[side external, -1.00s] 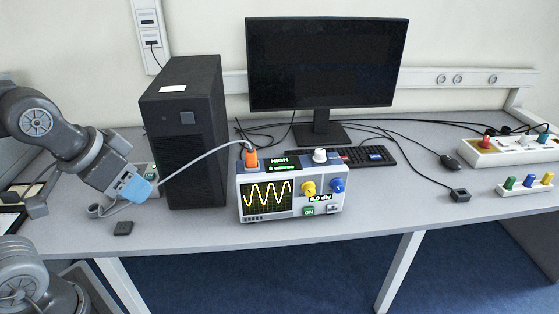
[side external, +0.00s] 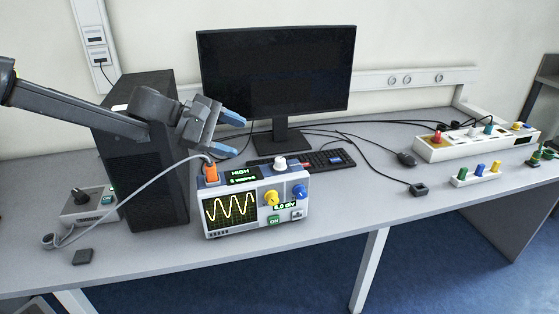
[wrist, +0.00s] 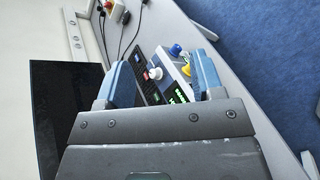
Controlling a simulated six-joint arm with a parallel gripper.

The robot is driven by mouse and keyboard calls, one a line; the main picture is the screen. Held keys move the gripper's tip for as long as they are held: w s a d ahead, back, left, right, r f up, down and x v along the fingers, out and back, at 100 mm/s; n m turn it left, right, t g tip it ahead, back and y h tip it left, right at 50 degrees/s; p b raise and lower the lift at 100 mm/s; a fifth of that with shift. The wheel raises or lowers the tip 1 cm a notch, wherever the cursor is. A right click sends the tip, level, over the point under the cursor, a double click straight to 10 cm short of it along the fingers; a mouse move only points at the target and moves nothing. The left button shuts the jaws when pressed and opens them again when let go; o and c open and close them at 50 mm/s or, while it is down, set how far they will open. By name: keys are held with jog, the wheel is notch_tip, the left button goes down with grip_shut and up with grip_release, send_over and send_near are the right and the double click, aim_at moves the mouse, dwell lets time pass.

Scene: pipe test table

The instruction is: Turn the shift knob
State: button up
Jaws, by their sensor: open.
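The oscilloscope (side external: 256,201) stands on the table with a yellow wave on its screen. My gripper (side external: 224,134) is open and empty, above and behind the device's left part. In the wrist view the white knob (wrist: 155,73) shows between the fingers of my gripper (wrist: 161,62), with the blue knob (wrist: 175,50) and yellow knob (wrist: 187,68) near the right finger.
An orange plug (side external: 210,173) with a grey cable stands on the device's top left. A black computer tower (side external: 140,190) is left of it, the monitor (side external: 275,75) and keyboard (side external: 325,160) behind. A small box with a black knob (side external: 80,197) sits left.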

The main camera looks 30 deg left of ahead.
jog(key=w+a+f+n+t, duration=0.2)
jog(key=w+a+f+n, duration=0.2)
jog(key=w+f+n, duration=0.25)
jog(key=n+t+y, duration=0.2)
jog(key=n+y, duration=0.1)
jog(key=n, duration=0.4)
send_near(279, 160)
jog(key=shift+m, duration=0.25)
jog(key=x, duration=1)
jog(key=shift+w+f, duration=0.15)
jog(key=shift+w, duration=0.15)
jog(key=shift+c, duration=0.2)
jog(key=c, duration=0.9)
